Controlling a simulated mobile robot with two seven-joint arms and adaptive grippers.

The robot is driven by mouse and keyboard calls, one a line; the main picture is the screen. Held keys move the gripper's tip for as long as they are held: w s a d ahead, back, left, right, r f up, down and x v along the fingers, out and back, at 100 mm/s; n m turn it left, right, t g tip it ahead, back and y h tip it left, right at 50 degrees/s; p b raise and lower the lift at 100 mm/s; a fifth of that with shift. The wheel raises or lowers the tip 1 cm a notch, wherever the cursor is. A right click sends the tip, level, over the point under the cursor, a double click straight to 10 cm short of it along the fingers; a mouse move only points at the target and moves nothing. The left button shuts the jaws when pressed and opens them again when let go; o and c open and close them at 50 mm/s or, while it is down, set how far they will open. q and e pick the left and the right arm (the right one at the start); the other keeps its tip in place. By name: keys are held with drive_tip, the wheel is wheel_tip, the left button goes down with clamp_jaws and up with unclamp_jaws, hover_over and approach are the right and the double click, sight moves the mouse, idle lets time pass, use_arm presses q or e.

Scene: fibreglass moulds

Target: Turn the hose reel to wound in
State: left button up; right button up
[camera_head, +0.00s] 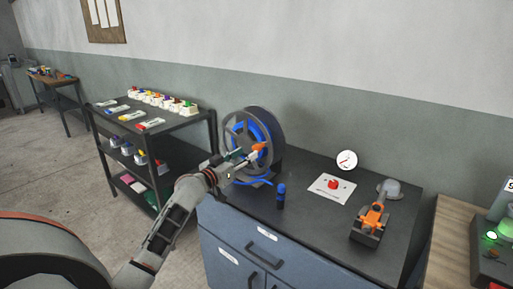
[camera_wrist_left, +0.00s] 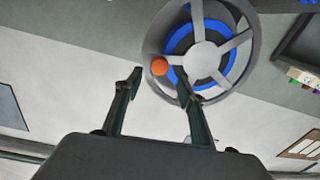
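The hose reel (camera_head: 251,137) stands on the back left of the dark-topped cabinet, with blue hose wound inside its grey spoked rims. It also shows in the left wrist view (camera_wrist_left: 203,55), with an orange crank knob (camera_wrist_left: 160,66) near its rim. The knob also shows in the head view (camera_head: 259,147). My left gripper (camera_head: 238,157) is in front of the reel. In the left wrist view its two fingers (camera_wrist_left: 160,80) are apart, with the knob in line with the gap between their tips. Whether they touch it cannot be told. My right gripper is out of view.
A shelf cart (camera_head: 178,130) with small containers stands to the left.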

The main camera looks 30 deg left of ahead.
sight(255, 149)
use_arm(q)
drive_tip(key=w, duration=0.7)
drive_tip(key=shift+w+d+f, duration=0.15)
drive_tip(key=shift+d, duration=0.05)
clamp_jaws()
